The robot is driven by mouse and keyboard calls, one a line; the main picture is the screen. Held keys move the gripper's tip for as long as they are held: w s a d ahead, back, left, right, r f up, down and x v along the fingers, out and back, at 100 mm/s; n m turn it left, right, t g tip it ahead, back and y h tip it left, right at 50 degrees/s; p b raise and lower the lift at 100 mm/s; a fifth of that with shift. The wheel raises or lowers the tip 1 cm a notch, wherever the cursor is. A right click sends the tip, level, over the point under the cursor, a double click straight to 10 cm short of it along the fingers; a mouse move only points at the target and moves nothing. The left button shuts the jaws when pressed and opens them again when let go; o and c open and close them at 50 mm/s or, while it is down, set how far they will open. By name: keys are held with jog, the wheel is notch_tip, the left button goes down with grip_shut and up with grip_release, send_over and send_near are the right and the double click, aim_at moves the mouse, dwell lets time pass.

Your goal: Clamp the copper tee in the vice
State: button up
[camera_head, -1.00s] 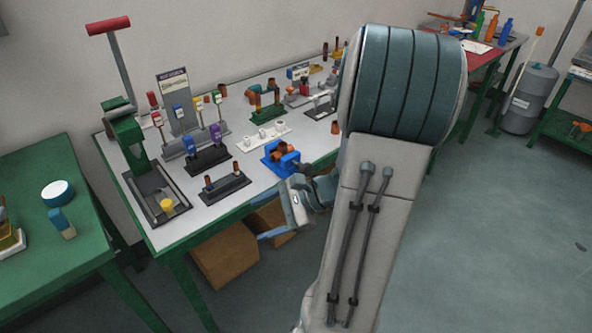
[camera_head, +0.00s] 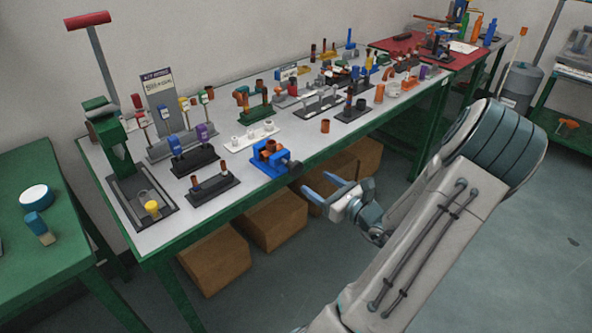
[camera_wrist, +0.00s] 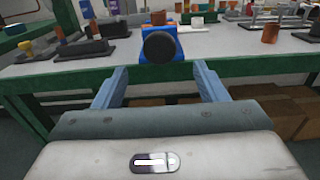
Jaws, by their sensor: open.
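A blue vice (camera_head: 270,160) stands at the front edge of the workbench, its dark round handle end toward me. A copper piece (camera_head: 268,149) sits at its jaws; it looks like the tee, but its exact seating is too small to tell. In the wrist view the vice (camera_wrist: 170,70) is straight ahead, its black knob in front, and a bit of copper (camera_wrist: 158,18) shows above it. My gripper (camera_head: 320,188) is open and empty, in front of the bench edge and apart from the vice. Its two blue fingers (camera_wrist: 158,82) are spread on either side of the vice in the wrist view.
The workbench (camera_head: 205,205) has a green front edge and holds several racks of fittings. A loose copper fitting (camera_head: 325,126) stands right of the vice. Cardboard boxes (camera_head: 275,222) lie under the bench.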

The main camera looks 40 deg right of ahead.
aim_at(298, 170)
jog(key=w, duration=0.9)
jog(key=shift+w+a, duration=0.2)
jog(key=shift+a, duration=0.2)
jog(key=c, duration=1)
